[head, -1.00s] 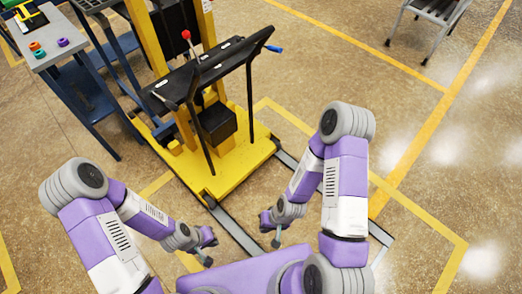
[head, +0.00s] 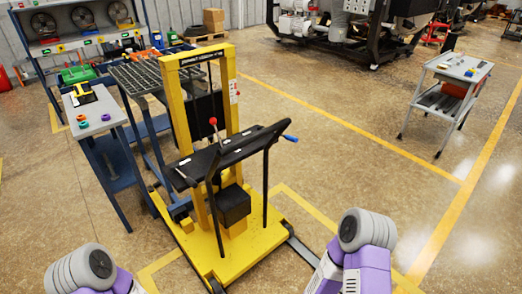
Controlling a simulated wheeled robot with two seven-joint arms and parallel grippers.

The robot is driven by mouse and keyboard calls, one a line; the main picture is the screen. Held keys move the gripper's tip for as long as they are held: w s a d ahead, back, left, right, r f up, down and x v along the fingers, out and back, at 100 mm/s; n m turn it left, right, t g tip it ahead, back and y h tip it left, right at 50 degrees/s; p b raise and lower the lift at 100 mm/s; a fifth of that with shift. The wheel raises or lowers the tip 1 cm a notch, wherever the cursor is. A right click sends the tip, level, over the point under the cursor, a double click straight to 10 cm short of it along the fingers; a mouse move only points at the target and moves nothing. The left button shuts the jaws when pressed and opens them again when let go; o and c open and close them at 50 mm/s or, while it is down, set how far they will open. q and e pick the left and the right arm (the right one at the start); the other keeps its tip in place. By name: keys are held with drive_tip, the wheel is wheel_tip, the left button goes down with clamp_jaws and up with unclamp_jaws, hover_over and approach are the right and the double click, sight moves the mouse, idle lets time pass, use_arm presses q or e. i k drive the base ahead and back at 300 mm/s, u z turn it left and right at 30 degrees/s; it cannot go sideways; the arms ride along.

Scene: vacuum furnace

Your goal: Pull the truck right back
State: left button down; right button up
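The truck (head: 240,249) is a yellow lift truck with a yellow mast, standing on the floor in front of me, left of the middle. A black push handle frame (head: 225,155) rises on its near side. A lever with a red knob (head: 213,121) and one with a blue grip (head: 290,138) stand on it. A dark grid-like tray (head: 165,75) shows behind the mast at its left. Only upper parts of my two arms show at the bottom edge, apart from the truck. Both grippers are below the picture.
A grey-topped blue bench (head: 95,110) with small coloured rings stands close at the truck's left. A shelf rack with fans (head: 80,42) is at the back left. A grey cart (head: 452,85) stands at the right. Open floor with yellow lines lies between the truck and the cart.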

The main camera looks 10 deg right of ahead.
sight(243, 227)
drive_tip(key=u, duration=1.2)
drive_tip(key=k, duration=0.1)
drive_tip(key=z, duration=1.55)
drive_tip(key=i, duration=1)
drive_tip(key=u, duration=0.7)
